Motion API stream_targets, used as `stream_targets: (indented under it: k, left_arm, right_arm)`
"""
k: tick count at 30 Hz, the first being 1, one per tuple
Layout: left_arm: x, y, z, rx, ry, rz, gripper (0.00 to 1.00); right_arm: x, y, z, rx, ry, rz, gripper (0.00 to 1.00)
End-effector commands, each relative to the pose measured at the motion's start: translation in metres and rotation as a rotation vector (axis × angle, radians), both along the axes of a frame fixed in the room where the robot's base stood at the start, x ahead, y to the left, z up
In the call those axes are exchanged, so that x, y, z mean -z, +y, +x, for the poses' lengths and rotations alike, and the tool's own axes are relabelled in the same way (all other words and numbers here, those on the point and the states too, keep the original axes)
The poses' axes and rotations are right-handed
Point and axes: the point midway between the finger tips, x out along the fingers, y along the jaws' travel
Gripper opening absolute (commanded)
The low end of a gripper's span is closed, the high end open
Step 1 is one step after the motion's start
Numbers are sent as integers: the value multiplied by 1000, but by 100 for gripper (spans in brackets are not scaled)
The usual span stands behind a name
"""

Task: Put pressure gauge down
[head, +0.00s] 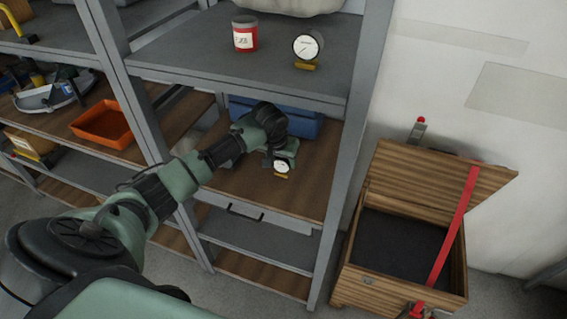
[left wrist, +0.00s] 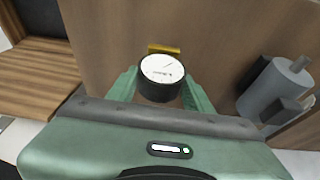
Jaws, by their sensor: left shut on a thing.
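A pressure gauge with a white dial, black rim and brass fitting (head: 282,167) is in my left gripper (head: 288,156), over the front part of the middle wooden shelf (head: 230,183). In the left wrist view the gauge (left wrist: 163,70) sits between the two green fingers (left wrist: 162,88), which are shut on its sides. Its dial faces the wrist camera and the wooden surface lies behind it. I cannot tell whether the gauge touches the shelf. A second, similar gauge (head: 307,46) stands on the grey upper shelf (head: 270,75). My right gripper is not in view.
A blue bin (head: 305,124) stands behind my gripper on the middle shelf. A red labelled can (head: 245,36) is on the upper shelf. Grey rack posts (head: 352,130) flank the bay. An open wooden chest (head: 350,285) with a red strap stands right. A grey cylindrical object (left wrist: 275,90) shows in the wrist view.

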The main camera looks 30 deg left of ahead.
Motion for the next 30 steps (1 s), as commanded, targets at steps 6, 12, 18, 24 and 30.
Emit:
stream_targets:
  k: [6,12,18,24,30]
  left_arm:
    - [9,1,8,1,4,0,1]
    - [33,2,9,1,0,1,1]
    - [35,2,9,1,-2,1,1]
    - [39,2,8,1,0,0,56]
    - [38,2,8,1,0,0,72]
  right_arm:
    - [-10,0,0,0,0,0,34]
    - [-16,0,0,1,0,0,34]
    - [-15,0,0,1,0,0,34]
    - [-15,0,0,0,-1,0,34]
    - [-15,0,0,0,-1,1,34]
